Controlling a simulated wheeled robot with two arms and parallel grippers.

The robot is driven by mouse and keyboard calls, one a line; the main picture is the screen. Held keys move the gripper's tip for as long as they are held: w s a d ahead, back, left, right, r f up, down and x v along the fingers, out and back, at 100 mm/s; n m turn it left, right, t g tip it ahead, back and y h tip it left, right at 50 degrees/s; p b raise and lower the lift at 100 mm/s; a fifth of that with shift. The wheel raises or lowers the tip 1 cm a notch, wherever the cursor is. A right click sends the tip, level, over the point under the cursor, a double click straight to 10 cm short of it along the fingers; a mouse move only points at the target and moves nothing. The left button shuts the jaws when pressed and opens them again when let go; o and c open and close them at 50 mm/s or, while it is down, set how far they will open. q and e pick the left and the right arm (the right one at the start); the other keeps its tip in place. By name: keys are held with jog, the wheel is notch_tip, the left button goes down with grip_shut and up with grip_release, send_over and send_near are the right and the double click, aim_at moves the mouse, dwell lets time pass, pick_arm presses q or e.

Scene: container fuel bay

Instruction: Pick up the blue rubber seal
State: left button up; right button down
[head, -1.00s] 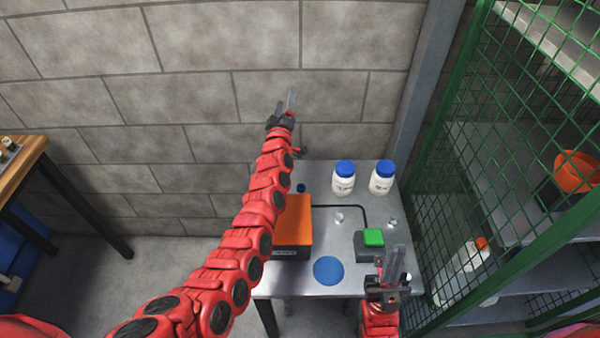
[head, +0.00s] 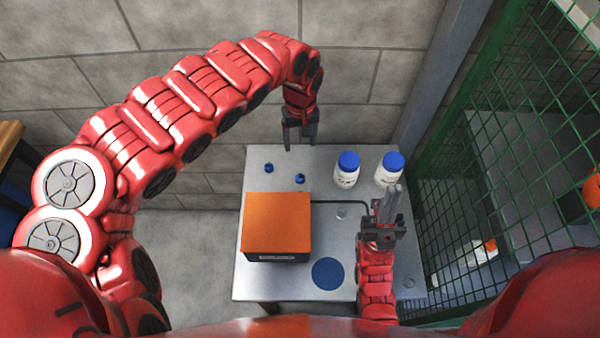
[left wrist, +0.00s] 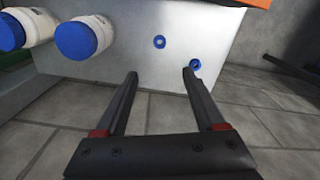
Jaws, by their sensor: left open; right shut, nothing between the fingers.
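Two small blue ring-like pieces lie on the grey metal table (head: 265,278) near its back edge. One blue ring (head: 300,179) is nearer the bottles, the other blue ring (head: 268,168) is further left. Both show as rings in the left wrist view, the first (left wrist: 159,42) between the finger lines and the second (left wrist: 195,64) by the right fingertip. My left gripper (head: 301,146) is open and empty, pointing down at the table's back edge, apart from both rings. My right gripper (head: 388,203) is shut and empty over the table's right side.
An orange-topped box (head: 277,222) stands just in front of the rings. Two white bottles with blue caps, the left one (head: 346,170) and the right one (head: 388,168), stand at the back right. A flat blue disc (head: 327,273) lies near the front. Green mesh (head: 470,160) bounds the right.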

pick_arm(q)
send_over(300, 177)
jog(key=f, duration=1.1)
jog(key=shift+w+d+b, duration=0.15)
jog(key=shift+w+b, duration=0.15)
jog(key=f, duration=0.2)
jog(key=s+f+p, duration=0.1)
jog(key=f, duration=0.1)
jog(key=shift+w+f, duration=0.2)
jog(key=shift+f, duration=0.5)
grip_shut()
